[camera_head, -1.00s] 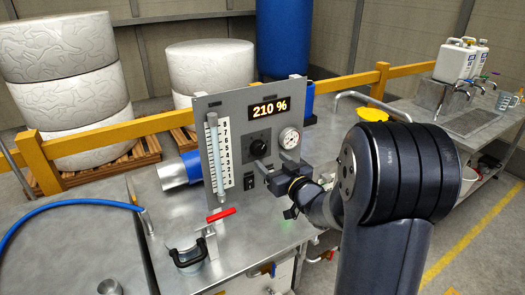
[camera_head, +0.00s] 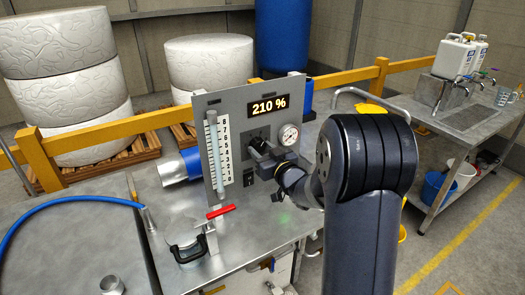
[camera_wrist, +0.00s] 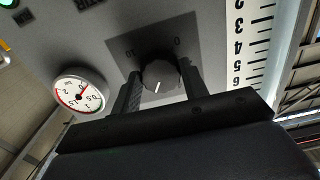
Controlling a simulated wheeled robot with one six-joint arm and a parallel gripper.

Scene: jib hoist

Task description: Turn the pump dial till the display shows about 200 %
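The pump dial (camera_wrist: 161,78) is a dark round knob with a white pointer line on a black plate, seen upside down in the wrist view. In the head view my gripper (camera_head: 262,156) hides most of the dial.
A round pressure gauge (camera_head: 288,135) sits right of the dial. A level tube with a number scale (camera_head: 222,150) is on the left. A red-handled valve (camera_head: 221,211) and a clamped lid (camera_head: 185,233) are on the bench in front.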

